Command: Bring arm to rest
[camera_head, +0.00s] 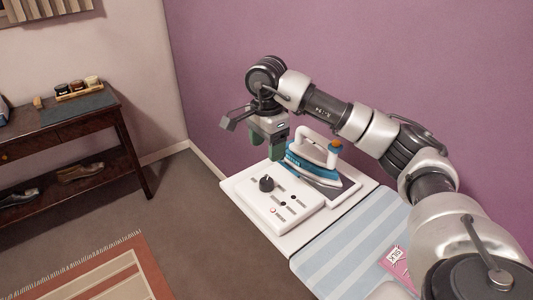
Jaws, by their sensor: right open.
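My right arm comes in from the lower right and reaches across the ironing surface. Its gripper (268,152) points down with green-tipped fingers, just left of the iron and above the back edge of the white control panel. It looks empty, with nothing seen between the fingers. The blue and white iron (310,166) stands on a grey plate on a white rest (352,184). The white panel (298,211) has a black knob (266,183) and a small red light. I cannot tell whether the fingers touch the panel. My left gripper is not in view.
A blue striped cover (345,250) lies on the near part of the board, with a pink tagged item (397,262) on it. A purple wall stands close behind. A dark wooden table (110,125) with shoes on its lower shelf is at left.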

